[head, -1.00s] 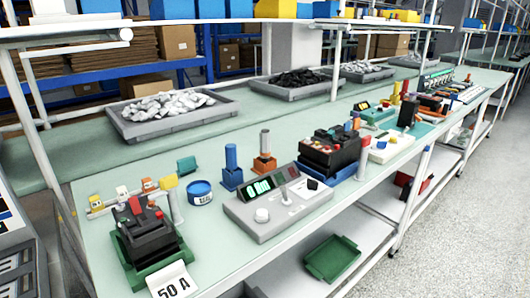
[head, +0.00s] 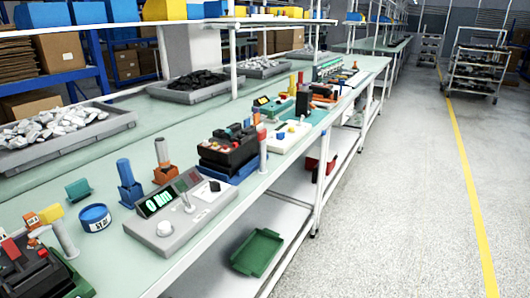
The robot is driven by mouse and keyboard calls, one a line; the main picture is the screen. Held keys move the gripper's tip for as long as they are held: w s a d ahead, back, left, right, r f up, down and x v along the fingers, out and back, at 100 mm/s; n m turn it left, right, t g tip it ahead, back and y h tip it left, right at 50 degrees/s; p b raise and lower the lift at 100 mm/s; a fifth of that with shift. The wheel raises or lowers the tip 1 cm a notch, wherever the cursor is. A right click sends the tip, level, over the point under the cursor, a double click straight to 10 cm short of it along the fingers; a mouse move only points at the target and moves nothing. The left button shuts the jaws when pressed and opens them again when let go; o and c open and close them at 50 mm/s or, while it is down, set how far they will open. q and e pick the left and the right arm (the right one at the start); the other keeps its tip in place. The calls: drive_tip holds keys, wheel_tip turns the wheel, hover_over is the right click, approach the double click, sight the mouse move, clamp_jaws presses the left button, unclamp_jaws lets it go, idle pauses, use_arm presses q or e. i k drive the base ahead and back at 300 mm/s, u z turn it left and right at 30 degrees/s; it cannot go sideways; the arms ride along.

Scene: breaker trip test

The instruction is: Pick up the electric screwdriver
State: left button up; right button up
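No tool can be told for sure as the electric screwdriver. Two upright cylindrical items stand on the pale green bench (head: 105,254). One is a blue cylinder in a blue base (head: 128,184). The other is a grey-brown cylinder in an orange base (head: 163,161), to its right and a little farther back. They are too small to tell whether either is a screwdriver. Neither of my grippers shows in the head view.
A grey tester with a green display (head: 180,213), a blue round tin (head: 95,217) and a black breaker fixture (head: 228,151) stand on the bench. A green tray (head: 257,252) lies on the lower shelf. The floor on the right (head: 400,210) is clear up to a cart (head: 476,65).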

sight(163, 160)
drive_tip(key=z, duration=1.55)
drive_tip(key=i, duration=3.8)
drive_tip(key=u, duration=5.1)
